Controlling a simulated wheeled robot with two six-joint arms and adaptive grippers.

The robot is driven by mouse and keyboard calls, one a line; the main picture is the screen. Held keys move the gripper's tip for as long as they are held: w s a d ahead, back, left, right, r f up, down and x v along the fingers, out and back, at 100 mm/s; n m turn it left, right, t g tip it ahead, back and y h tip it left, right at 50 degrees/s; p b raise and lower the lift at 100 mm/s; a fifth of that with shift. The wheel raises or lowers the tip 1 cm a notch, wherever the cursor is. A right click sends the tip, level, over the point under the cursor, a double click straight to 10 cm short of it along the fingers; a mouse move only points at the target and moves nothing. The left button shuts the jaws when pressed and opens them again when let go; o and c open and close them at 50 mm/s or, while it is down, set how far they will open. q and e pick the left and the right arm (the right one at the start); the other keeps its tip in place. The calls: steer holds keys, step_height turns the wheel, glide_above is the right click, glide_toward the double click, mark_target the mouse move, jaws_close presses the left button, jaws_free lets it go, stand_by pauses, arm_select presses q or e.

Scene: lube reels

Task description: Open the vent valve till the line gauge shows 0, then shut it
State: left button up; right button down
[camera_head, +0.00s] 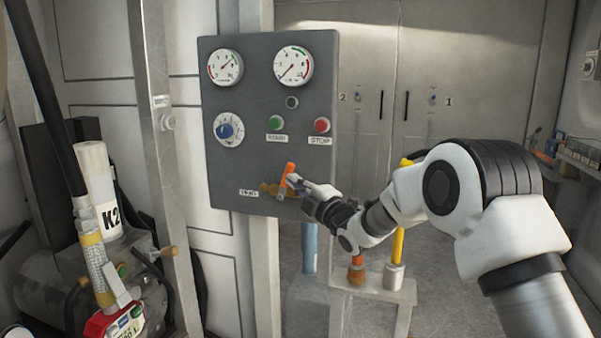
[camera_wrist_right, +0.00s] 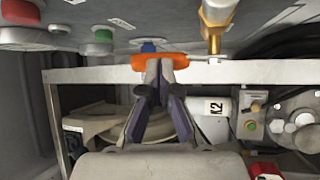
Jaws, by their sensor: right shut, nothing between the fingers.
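The dark panel (camera_head: 250,110) carries a vent valve with an orange handle (camera_head: 290,176) and a brass body (camera_head: 267,188) low on its face. The handle stands steeply, leaning slightly, and its lower part is partly hidden by my right gripper (camera_head: 298,184). In the wrist view, the shut fingertips (camera_wrist_right: 162,72) are right at the orange handle (camera_wrist_right: 140,62), with nothing held between them; contact is unclear. Two gauges sit above: the left gauge (camera_head: 225,67) and the right gauge (camera_head: 294,66), whose needle points lower left. Their names are too small to read. My left gripper is out of view.
A blue dial (camera_head: 229,129), a green button (camera_head: 276,123) and a red stop button (camera_head: 321,125) are above the valve. A small stand (camera_head: 375,288) with colored nozzles is below right.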

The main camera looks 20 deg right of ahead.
arm_select(q)
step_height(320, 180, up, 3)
steer(key=shift+p, duration=1.05)
arm_select(e)
steer(key=shift+w+a+r+n+g, duration=0.5)
steer(key=shift+a+r+n+g, duration=0.1)
steer(key=shift+a+n+g, duration=0.15)
